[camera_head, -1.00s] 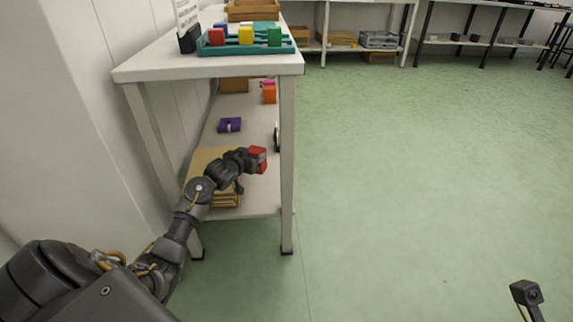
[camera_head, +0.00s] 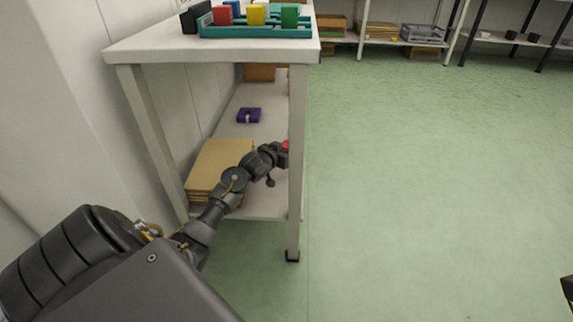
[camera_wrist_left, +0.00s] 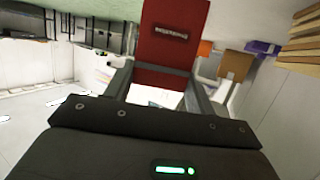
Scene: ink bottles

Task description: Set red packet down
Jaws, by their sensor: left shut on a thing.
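The red packet (camera_wrist_left: 172,38) is between the fingers of my left gripper (camera_wrist_left: 160,84) in the left wrist view and sticks out beyond them. In the head view a small part of the red packet (camera_head: 286,146) shows at the end of my left arm, beside the table's front right leg, which hides the rest. My left gripper (camera_head: 279,153) is over the lower shelf (camera_head: 262,205), near its right edge. I cannot tell whether the packet touches the shelf. My right gripper cannot be made out.
A stack of tan folders or boards (camera_head: 220,160) and a purple packet (camera_head: 249,115) lie on the lower shelf. A teal tray (camera_head: 258,32) with coloured blocks stands on the tabletop (camera_head: 160,45). The front right leg (camera_head: 297,170) is close to my gripper. Green floor is clear to the right.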

